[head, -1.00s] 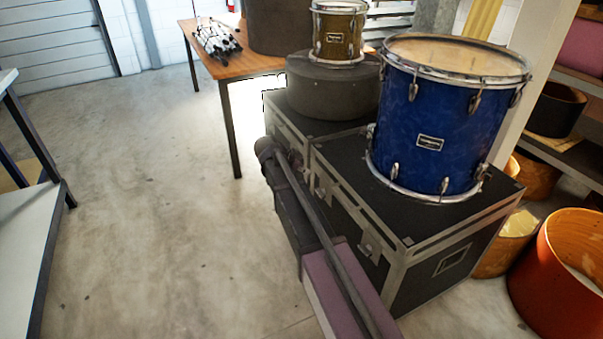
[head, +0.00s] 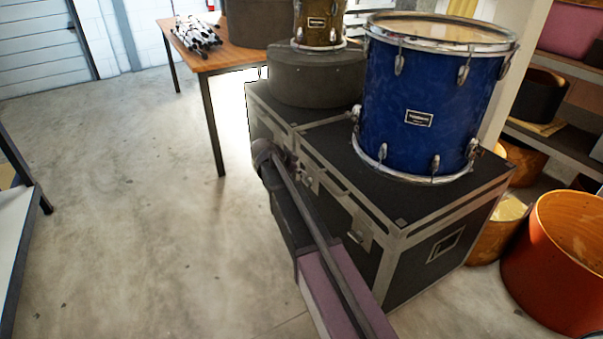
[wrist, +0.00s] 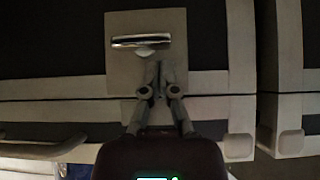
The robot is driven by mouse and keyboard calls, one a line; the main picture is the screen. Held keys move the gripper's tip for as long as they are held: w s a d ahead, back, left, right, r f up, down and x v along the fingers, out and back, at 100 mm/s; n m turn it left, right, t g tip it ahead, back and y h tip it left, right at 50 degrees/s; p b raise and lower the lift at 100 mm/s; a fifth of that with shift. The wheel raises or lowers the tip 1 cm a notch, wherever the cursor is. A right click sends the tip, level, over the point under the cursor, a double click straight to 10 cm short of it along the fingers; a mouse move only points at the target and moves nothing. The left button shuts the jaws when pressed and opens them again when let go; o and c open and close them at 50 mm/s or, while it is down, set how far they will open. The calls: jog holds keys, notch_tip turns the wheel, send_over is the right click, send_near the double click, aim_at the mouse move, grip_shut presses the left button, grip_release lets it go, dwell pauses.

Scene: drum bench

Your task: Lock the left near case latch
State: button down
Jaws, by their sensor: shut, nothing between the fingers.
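In the wrist view a case latch (wrist: 117,72) shows as a pale square plate with a shiny crosswise bar (wrist: 141,41) and a small light tab just below the bar. My gripper (wrist: 159,68) is shut and empty, its fingertips over the lower part of the plate, just under the tab. I cannot tell whether they touch. In the head view the black case with metal edges (head: 440,225) stands under the blue drum, with a latch (head: 361,241) on its left-facing side. My arm reaches along that side; my gripper is largely hidden there behind the wrist.
A blue drum (head: 425,115) stands on the near case. A second case (head: 262,118) beyond it carries a grey round case (head: 315,82). A wooden table (head: 222,60) stands behind. Orange drum (head: 555,265) is at right.

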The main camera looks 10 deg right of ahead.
jog(key=shift+f, duration=0.35)
jog(key=shift+d, duration=0.2)
jog(key=shift+w+a, duration=0.1)
jog(key=shift+a, duration=0.15)
dwell(0.4)
